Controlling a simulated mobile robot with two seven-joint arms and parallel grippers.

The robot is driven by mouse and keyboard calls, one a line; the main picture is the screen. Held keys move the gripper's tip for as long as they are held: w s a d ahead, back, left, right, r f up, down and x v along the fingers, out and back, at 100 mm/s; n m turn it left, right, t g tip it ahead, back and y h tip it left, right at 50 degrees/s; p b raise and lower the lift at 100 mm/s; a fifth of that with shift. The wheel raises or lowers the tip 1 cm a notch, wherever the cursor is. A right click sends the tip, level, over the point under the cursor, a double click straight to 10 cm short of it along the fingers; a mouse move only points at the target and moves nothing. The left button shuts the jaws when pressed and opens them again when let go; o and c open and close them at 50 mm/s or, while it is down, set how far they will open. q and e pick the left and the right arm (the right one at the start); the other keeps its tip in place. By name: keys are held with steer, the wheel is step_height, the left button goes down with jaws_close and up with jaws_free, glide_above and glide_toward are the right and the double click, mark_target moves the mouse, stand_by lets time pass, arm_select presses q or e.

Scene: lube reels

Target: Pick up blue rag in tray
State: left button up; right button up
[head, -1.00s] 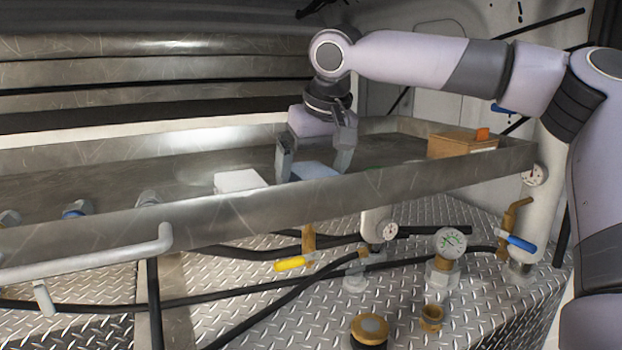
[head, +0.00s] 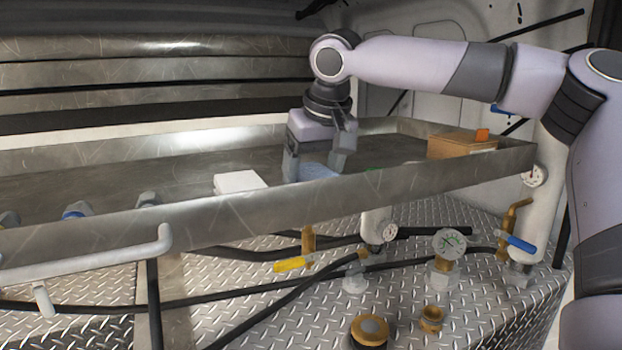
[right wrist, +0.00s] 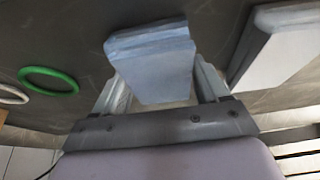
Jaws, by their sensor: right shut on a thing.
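The blue rag (head: 318,171) is a folded, pale blue stack in the long metal tray (head: 240,206). My right gripper (head: 315,168) reaches down into the tray, its fingers on either side of the rag and shut on it. In the right wrist view the rag (right wrist: 152,60) sits between the two fingers of my right gripper (right wrist: 160,82). The tray's front wall hides the rag's lower part in the head view, so I cannot tell whether it touches the tray floor. My left gripper is not in view.
A white folded stack (head: 239,182) lies left of the rag, also in the right wrist view (right wrist: 280,45). A green ring (right wrist: 48,80) and a white ring (right wrist: 10,94) lie on the other side. A brown box (head: 460,146) stands at the tray's right end. Gauges and valves stand below.

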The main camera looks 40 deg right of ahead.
mark_target(313, 172)
step_height(313, 172, up, 18)
steer(key=shift+r, duration=0.15)
stand_by(0.7)
